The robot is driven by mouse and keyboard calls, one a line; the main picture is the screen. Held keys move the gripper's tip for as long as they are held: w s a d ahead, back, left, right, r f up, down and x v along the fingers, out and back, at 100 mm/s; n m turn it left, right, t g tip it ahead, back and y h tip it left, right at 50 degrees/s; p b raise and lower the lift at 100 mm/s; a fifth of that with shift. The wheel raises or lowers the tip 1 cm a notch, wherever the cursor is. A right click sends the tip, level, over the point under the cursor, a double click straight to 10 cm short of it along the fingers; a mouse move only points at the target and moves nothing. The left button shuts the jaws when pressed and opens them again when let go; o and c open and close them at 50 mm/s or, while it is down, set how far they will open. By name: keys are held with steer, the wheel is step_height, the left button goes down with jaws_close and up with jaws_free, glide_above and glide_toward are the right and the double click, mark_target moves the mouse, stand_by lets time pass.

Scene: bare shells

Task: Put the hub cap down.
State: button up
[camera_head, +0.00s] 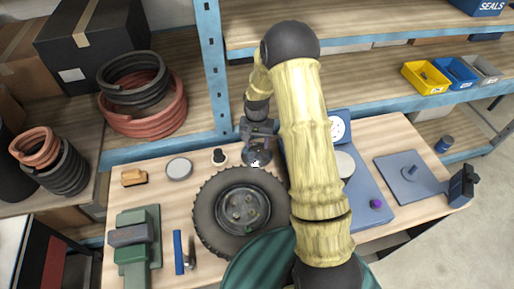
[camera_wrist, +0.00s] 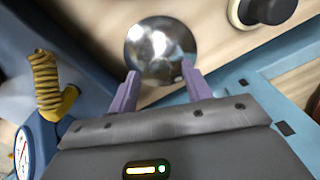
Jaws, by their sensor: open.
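The hub cap (camera_head: 258,157) is a shiny metal dome. It appears to rest on the wooden bench top (camera_head: 395,133), behind the wheel with the black tyre (camera_head: 208,228). In the wrist view the hub cap (camera_wrist: 160,48) shows bright against the wood, just ahead of the purple fingers. My gripper (camera_head: 258,142) is right above and behind it in the head view. In the wrist view my gripper (camera_wrist: 160,72) is open, with its fingertips apart at the near edge of the cap. I cannot tell whether either finger touches it.
A black knob (camera_head: 219,157) and a grey disc (camera_head: 179,169) stand left of the hub cap. A blue machine with a gauge (camera_head: 337,128) is close on the right, partly behind my arm. A blue shelf post (camera_head: 212,70) rises behind. A green vise (camera_head: 136,250) is front left.

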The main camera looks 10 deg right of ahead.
mark_target(257, 148)
step_height(257, 148, up, 9)
steer(key=b, duration=0.2)
steer(key=shift+f+b, duration=0.15)
steer(key=shift+b, duration=0.2)
steer(key=s+r+n+t, duration=0.1)
steer(key=s+r+n, duration=0.1)
steer(key=s, duration=0.8)
steer(key=s+r+n+t, duration=0.1)
steer(key=s+r, duration=0.3)
steer(key=s, duration=0.6)
steer(key=shift+s+r+n+t, duration=0.3)
steer(key=shift+s+n, duration=0.1)
steer(key=shift+n, duration=0.3)
steer(key=shift+d, duration=0.1)
